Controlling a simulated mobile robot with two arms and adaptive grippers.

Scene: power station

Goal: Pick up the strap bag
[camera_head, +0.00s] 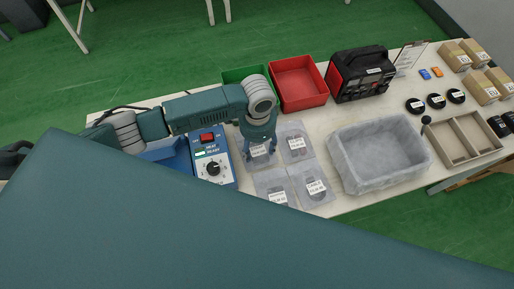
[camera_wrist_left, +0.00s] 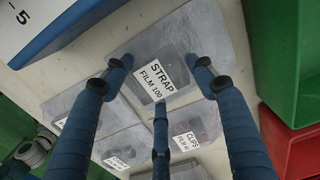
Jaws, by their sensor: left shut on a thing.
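The strap bag is a flat clear bag with a white label reading STRAP FILM 100. It lies at the upper middle of the left wrist view (camera_wrist_left: 158,78), and in the head view (camera_head: 258,151) it is partly hidden under my left gripper. My left gripper (camera_head: 260,154) points down over it, its fingers shut on the bag. In the left wrist view the gripper (camera_wrist_left: 160,80) has its blue fingers around the label. The bag appears to be still at table level. My right gripper is not in view.
Other clear bags lie close by, one labelled clips (camera_wrist_left: 190,137). A blue device with a dial (camera_head: 213,165) stands to the left. Green (camera_head: 236,76) and red (camera_head: 299,84) bins stand behind. A grey lined bin (camera_head: 378,156) is to the right.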

